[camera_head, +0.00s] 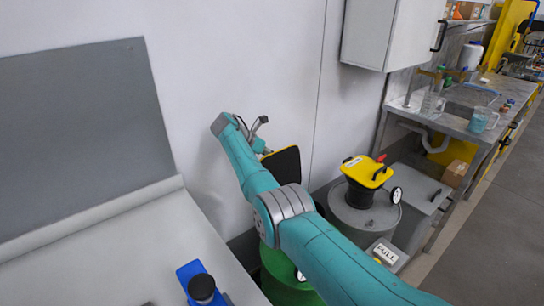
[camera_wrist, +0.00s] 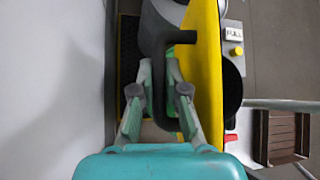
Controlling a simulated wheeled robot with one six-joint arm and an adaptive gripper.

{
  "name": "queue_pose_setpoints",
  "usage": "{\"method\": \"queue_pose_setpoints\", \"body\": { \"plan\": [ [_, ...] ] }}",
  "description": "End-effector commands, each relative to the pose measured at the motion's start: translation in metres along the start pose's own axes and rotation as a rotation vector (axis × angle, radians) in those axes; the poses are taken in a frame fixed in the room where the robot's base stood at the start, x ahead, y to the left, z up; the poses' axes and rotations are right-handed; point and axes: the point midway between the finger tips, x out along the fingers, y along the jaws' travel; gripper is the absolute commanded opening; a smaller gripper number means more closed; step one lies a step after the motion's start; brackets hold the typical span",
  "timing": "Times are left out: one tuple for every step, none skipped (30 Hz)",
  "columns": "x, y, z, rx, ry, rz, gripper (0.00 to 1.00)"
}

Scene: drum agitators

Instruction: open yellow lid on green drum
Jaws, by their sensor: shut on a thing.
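The green drum (camera_head: 284,280) stands below my arm in the head view, partly hidden by it. Its yellow lid (camera_head: 282,164) is tilted up steeply, with a dark face and a thin yellow edge showing. In the wrist view the lid (camera_wrist: 207,65) is a yellow panel seen nearly edge-on, right of my gripper (camera_wrist: 160,88). A dark bent handle (camera_wrist: 186,90) stands off the lid and passes at my fingers. My gripper is shut on this handle; the exact contact is partly hidden. In the head view my gripper is mostly hidden near the lid.
A grey drum (camera_head: 364,210) with another yellow lid (camera_head: 367,171) and red handle stands to the right. A FULL sign (camera_head: 385,254) is in front of it. A white wall is close behind my arm. A white counter (camera_head: 130,255) with a blue item (camera_head: 200,285) lies left.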

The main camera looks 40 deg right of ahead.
Motion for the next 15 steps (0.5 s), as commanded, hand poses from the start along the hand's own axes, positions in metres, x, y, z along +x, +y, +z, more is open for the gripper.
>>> {"method": "queue_pose_setpoints", "body": {
  "plan": [
    [0.0005,-0.0002,0.0009,0.001,-0.001,0.000,0.00],
    [0.0005,-0.0002,0.0009,0.001,-0.001,0.000,0.00],
    [0.0005,-0.0002,0.0009,0.001,-0.001,0.000,0.00],
    [0.0005,-0.0002,0.0010,0.001,-0.001,0.000,0.00],
    [0.0005,-0.0002,0.0010,0.001,-0.001,0.000,0.00],
    [0.0005,-0.0002,0.0010,0.001,-0.001,0.000,0.00],
    [0.0005,-0.0002,0.0010,0.001,-0.001,0.000,0.00],
    [0.0005,-0.0003,0.0010,0.001,-0.001,0.000,0.20],
    [0.0005,-0.0003,0.0010,0.001,-0.001,0.000,0.25],
    [0.0004,-0.0003,0.0010,0.001,-0.001,0.000,0.25],
    [0.0004,-0.0002,0.0009,0.001,-0.001,0.000,0.25],
    [0.0003,-0.0002,0.0009,0.001,-0.001,0.000,0.25],
    [0.0003,-0.0002,0.0008,0.001,-0.001,0.000,0.25],
    [0.0002,-0.0002,0.0007,0.001,-0.001,0.000,0.25],
    [0.0002,-0.0001,0.0007,0.001,-0.001,0.000,0.25]
  ]
}}
